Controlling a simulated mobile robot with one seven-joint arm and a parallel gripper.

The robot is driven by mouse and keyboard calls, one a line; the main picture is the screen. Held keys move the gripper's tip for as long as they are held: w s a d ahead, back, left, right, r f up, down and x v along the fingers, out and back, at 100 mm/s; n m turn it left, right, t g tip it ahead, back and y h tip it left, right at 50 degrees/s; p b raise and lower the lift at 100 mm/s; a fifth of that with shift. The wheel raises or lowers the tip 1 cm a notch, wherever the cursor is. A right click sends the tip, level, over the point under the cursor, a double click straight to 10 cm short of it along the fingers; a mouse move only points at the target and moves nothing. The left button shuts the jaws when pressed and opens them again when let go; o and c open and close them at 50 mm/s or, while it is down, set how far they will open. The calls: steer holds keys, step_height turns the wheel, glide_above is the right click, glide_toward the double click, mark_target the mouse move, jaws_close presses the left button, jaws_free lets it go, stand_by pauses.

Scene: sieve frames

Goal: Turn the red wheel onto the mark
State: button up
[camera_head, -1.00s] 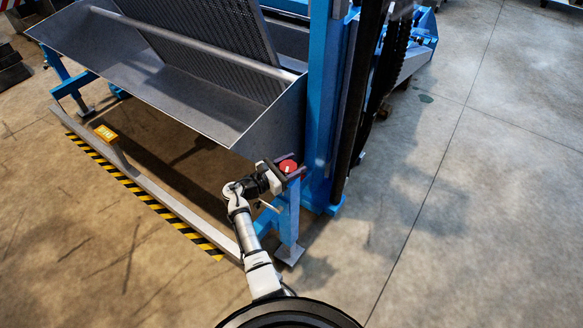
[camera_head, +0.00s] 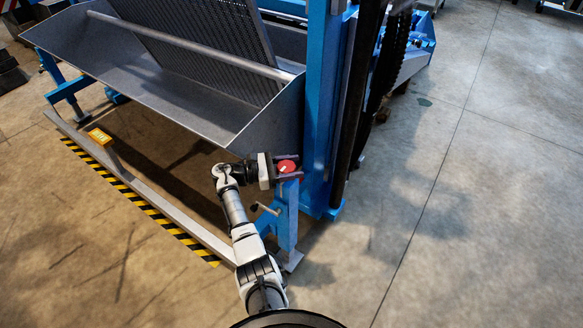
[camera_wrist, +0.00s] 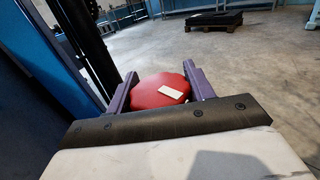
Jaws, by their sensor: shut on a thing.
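The red wheel (camera_head: 287,166) sits on top of a blue post (camera_head: 287,215) at the right front corner of the sieve frame. In the wrist view the red wheel (camera_wrist: 150,93) is a flat, many-sided knob with a white bar on its top. My gripper (camera_head: 286,168) reaches it from the left and is shut on it. In the wrist view the purple-grey fingers of my gripper (camera_wrist: 160,72) lie on both sides of the wheel. I cannot make out the mark in either view.
The grey sieve trough (camera_head: 190,105) lies left of the post. A blue column (camera_head: 325,110) stands close behind the wheel. A small lever (camera_head: 265,209) juts out below my gripper. A grey rail (camera_head: 150,190) with black-yellow tape crosses the floor. The floor at right is clear.

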steer(key=shift+d, duration=0.1)
steer(key=o, duration=1)
steer(key=shift+c, duration=0.2)
steer(key=shift+r+n+t+p, duration=0.1)
steer(key=shift+n+t+p, duration=0.2)
steer(key=shift+t+p, duration=0.2)
